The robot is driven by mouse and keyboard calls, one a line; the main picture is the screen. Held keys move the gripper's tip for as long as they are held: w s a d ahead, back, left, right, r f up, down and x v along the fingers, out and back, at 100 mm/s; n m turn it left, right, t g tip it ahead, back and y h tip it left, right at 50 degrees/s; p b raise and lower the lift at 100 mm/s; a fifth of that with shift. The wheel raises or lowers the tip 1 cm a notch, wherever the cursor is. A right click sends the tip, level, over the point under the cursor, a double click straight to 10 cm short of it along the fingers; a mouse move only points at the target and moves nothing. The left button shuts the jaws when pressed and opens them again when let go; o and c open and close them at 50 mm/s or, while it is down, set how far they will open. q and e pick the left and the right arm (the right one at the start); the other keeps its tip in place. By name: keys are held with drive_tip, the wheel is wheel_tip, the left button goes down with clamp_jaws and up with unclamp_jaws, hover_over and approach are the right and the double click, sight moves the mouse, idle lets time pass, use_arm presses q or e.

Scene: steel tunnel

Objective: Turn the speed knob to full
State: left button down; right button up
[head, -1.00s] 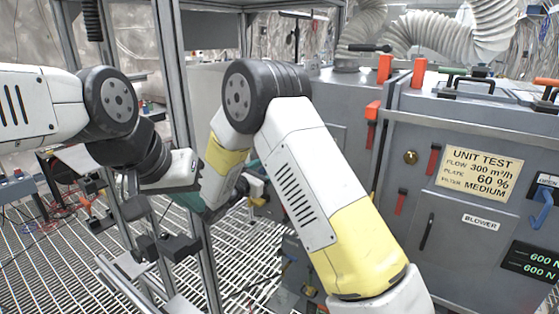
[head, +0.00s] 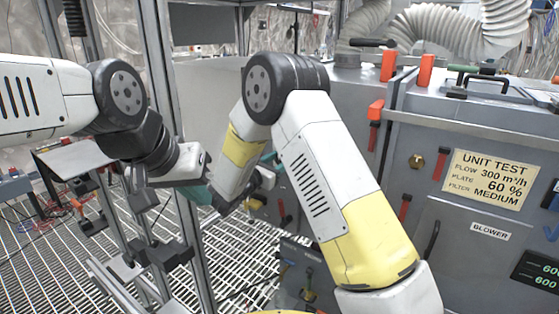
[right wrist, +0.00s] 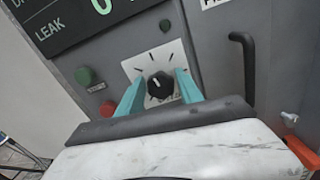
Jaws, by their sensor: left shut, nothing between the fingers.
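The black speed knob (right wrist: 160,86) sits on a white square dial plate (right wrist: 135,67) with tick marks in the right wrist view. A pale mark on the knob points up and slightly left. My right gripper (right wrist: 160,90) is open, with one teal finger on each side of the knob; I cannot tell whether either touches it. In the head view the knob is not visible, and my right arm folds down towards the cabinet, with a bit of teal showing near its hand. My left gripper (head: 198,194) is shut and empty, beside the metal frame post.
Green and red buttons (right wrist: 84,75) sit left of the dial, below a dark display (right wrist: 95,20). A black handle (right wrist: 243,65) stands to its right. The grey cabinet carries a UNIT TEST sign (head: 487,180). A metal frame post (head: 165,100) stands close to my left arm.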

clamp_jaws()
drive_tip(key=shift+m, duration=0.4)
drive_tip(key=m, duration=0.2)
drive_tip(key=shift+m, duration=0.4)
drive_tip(key=m, duration=0.3)
drive_tip(key=shift+s+d+f+m, duration=0.1)
drive_tip(key=shift+m, duration=0.3)
drive_tip(key=m, duration=0.6)
drive_tip(key=shift+f, duration=0.1)
drive_tip(key=m, duration=0.6)
drive_tip(key=shift+f, duration=0.15)
drive_tip(key=shift+m, duration=0.4)
